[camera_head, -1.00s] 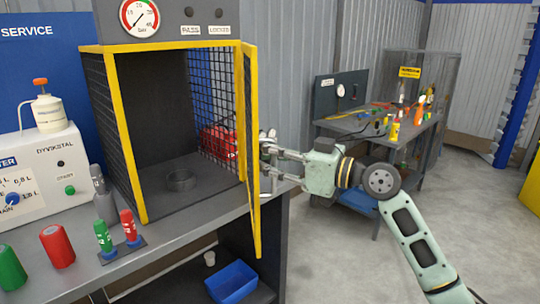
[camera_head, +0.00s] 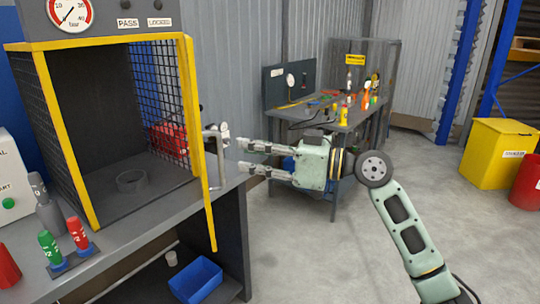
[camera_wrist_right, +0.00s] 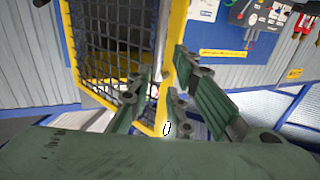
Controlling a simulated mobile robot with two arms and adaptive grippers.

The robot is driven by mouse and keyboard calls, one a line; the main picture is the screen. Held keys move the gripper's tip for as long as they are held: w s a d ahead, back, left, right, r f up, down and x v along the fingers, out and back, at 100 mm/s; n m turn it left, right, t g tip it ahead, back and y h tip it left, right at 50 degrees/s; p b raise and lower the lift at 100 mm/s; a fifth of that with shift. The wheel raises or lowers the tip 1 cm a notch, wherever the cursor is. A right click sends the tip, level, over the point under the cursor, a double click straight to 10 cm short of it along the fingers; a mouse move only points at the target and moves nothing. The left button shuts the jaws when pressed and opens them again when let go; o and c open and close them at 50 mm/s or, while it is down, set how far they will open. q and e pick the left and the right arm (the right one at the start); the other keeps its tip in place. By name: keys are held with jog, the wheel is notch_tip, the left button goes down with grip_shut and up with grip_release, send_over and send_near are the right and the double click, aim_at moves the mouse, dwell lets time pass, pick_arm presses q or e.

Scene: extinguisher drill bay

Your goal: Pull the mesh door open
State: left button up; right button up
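The mesh door (camera_head: 203,170) has a yellow frame and stands swung out from the right side of the cabinet (camera_head: 62,130), seen nearly edge-on. The cabinet front is open, and a grey ring lies on its floor. The door's grey bar handle (camera_head: 219,160) is on its right, outer side. My right gripper (camera_head: 241,158) is open and empty, with its fingertips pointing at the handle and a small gap between. In the right wrist view the door mesh (camera_wrist_right: 105,50), its yellow edge and the handle bar (camera_wrist_right: 162,40) show beyond the spread fingers. My left gripper is not in view.
The cabinet stands on a grey bench (camera_head: 150,222) with red and green cylinders at the left. A blue bin (camera_head: 196,279) is on the lower shelf. A second bench (camera_head: 310,117) with tools stands behind my right arm. A yellow bin (camera_head: 497,155) is at right; floor between is clear.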

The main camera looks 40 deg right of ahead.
jog(key=shift+v, duration=2)
